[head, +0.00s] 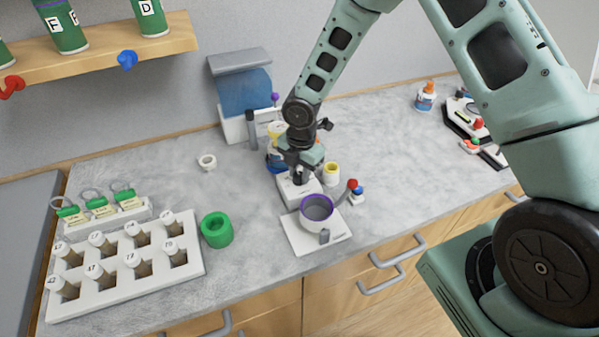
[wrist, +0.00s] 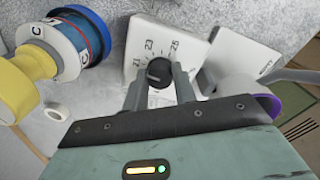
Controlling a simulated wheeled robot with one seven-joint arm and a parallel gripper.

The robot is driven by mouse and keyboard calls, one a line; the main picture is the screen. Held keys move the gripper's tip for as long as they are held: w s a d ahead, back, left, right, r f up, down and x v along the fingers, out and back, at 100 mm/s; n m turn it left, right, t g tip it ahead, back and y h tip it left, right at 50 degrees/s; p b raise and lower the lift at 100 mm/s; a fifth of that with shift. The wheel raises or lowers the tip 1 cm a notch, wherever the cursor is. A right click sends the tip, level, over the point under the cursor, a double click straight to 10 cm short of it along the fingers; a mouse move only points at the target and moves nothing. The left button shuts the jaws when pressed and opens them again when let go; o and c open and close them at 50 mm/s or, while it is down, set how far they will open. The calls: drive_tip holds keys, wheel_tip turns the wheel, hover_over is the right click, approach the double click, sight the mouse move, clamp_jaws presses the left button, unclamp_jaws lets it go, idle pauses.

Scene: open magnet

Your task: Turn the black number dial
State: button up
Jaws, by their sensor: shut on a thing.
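In the head view my gripper (head: 300,172) is over the white box (head: 298,188) in the middle of the counter. The dial itself is hidden there behind the gripper.
A white device with a purple-rimmed cup (head: 318,210) stands just in front. The counter's back left is mostly clear.

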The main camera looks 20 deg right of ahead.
sight(298, 177)
drive_tip(key=m+b, duration=0.2)
drive_tip(key=m, duration=0.2)
drive_tip(key=shift+f, duration=0.1)
drive_tip(key=m+b, duration=0.3)
drive_tip(key=m, duration=0.2)
drive_tip(key=shift+m, duration=0.3)
drive_tip(key=m+b, duration=0.2)
drive_tip(key=m, duration=0.2)
drive_tip(key=shift+m, duration=0.3)
drive_tip(key=m+b, duration=0.1)
drive_tip(key=m, duration=0.3)
drive_tip(key=shift+s+a+m+h, duration=0.1)
drive_tip(key=shift+m+h, duration=0.2)
drive_tip(key=o, duration=1)
drive_tip(key=shift+r, duration=0.25)
wheel_tip(298, 177, up, 17)
drive_tip(key=b, duration=0.3)
drive_tip(key=shift+s+a, duration=0.15)
drive_tip(key=shift+a, duration=0.15)
drive_tip(key=shift+r, duration=0.1)
